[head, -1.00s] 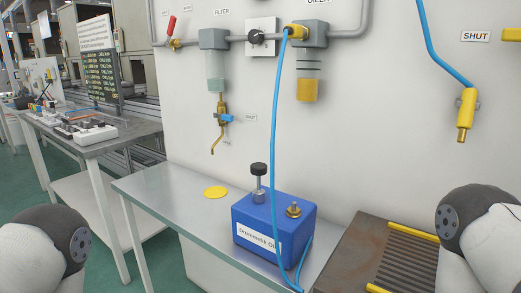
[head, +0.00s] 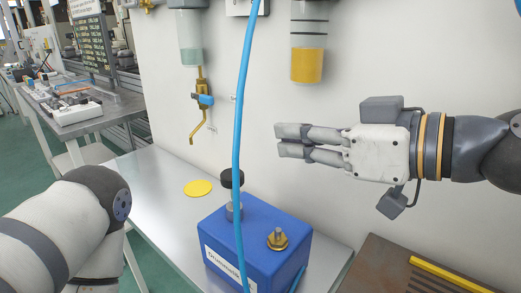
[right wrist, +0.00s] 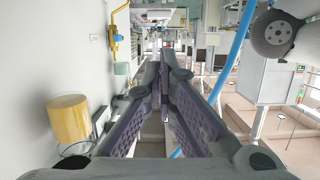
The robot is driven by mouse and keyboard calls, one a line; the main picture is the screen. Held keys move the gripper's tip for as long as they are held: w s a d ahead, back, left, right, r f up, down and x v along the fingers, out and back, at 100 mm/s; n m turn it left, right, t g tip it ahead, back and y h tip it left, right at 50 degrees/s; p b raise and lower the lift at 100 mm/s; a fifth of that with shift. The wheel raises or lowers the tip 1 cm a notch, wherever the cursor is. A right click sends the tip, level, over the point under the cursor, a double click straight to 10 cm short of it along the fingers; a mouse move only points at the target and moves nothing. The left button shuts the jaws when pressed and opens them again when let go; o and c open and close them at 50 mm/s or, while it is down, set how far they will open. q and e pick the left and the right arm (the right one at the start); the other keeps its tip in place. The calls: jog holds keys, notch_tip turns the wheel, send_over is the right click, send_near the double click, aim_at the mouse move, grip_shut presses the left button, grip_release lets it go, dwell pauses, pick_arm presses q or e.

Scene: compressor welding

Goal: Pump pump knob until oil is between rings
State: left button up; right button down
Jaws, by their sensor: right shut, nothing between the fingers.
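The black pump knob (head: 231,178) sits on a metal stem on top of the blue oil box (head: 255,232) on the bench. The clear oiler cup (head: 308,38) hangs on the wall above, with dark rings around it. Its yellow oil (head: 307,66) has its surface below the lower visible ring. The yellow cup shows at left in the right wrist view (right wrist: 69,120). My right gripper (head: 277,141) is shut and empty, pointing left, higher than the knob and to its right. My left arm is at lower left, with its gripper out of view.
A blue hose (head: 241,130) hangs in front of the box, close to the knob. A brass fitting (head: 277,239) stands on the box. A yellow disc (head: 198,188) lies on the bench (head: 165,208). A brass drain tap (head: 200,98) hangs under the filter cup.

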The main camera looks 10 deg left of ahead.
jog(key=b, duration=0.1)
send_over(242, 177)
notch_tip(242, 177, down, 3)
notch_tip(242, 177, down, 2)
jog(key=shift+w+a+f+b, duration=0.1)
jog(key=shift+f+b, duration=0.05)
jog(key=shift+b, duration=0.25)
pick_arm(q)
jog(key=shift+s+a+f+g, duration=0.1)
jog(key=shift+s+f+g, duration=0.5)
jog(key=shift+s+f, duration=0.8)
pick_arm(e)
jog(key=shift+f, duration=0.55)
pick_arm(q)
jog(key=shift+s+r, duration=0.1)
jog(key=shift+r, duration=0.05)
